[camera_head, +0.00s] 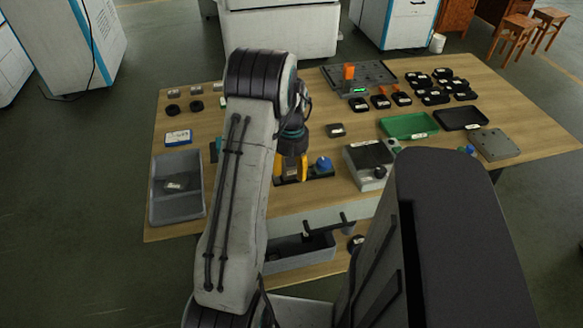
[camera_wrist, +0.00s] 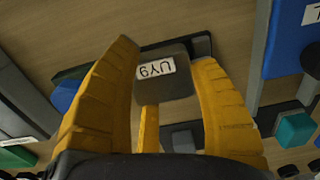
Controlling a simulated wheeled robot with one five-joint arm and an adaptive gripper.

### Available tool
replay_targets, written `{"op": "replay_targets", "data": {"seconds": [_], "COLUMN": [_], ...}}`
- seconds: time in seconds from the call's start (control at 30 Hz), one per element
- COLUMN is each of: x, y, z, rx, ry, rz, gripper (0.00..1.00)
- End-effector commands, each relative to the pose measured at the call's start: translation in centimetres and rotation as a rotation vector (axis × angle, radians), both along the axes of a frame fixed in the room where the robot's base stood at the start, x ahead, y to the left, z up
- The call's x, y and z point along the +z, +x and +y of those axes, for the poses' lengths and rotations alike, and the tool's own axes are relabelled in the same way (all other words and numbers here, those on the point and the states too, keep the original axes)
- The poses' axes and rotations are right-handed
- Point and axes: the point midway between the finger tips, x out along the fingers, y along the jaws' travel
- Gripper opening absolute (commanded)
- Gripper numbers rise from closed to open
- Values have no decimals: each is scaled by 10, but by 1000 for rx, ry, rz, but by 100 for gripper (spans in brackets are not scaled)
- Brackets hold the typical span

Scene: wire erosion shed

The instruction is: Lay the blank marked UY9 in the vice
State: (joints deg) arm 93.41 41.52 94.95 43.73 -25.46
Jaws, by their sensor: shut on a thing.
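In the wrist view, my gripper (camera_wrist: 164,54) has its yellow fingers shut on a dark grey square blank (camera_wrist: 166,88), whose white label reads UY9. The label appears upside down in that view. In the head view, my gripper (camera_head: 290,176) is low over the front middle of the table, beside a blue knob (camera_head: 323,163) on a dark base; the blank is not clearly visible there. I cannot tell for sure which fixture is the vice. Whether the blank touches anything beneath is unclear.
A grey tray (camera_head: 159,208) holding a dark piece stands at the left of the wooden table (camera_head: 225,228). A grey box (camera_head: 362,178) is right of my gripper. Green (camera_head: 396,132) and black (camera_head: 447,124) trays lie farther right. Several dark pieces lie at the back right.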

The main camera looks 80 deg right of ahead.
Motion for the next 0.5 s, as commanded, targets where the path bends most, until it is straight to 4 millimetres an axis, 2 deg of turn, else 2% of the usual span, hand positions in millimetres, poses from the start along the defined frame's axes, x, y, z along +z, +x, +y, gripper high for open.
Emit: {"op": "replay_targets", "data": {"seconds": [0.4, 0.43, 0.5], "x": [-4, -4, -4], "y": [0, 0, 0], "z": [0, -1, 0], "rx": [0, 0, 0], "ry": [-2, -2, -2], "rz": [0, 0, 0], "gripper": [20, 59, 65]}}
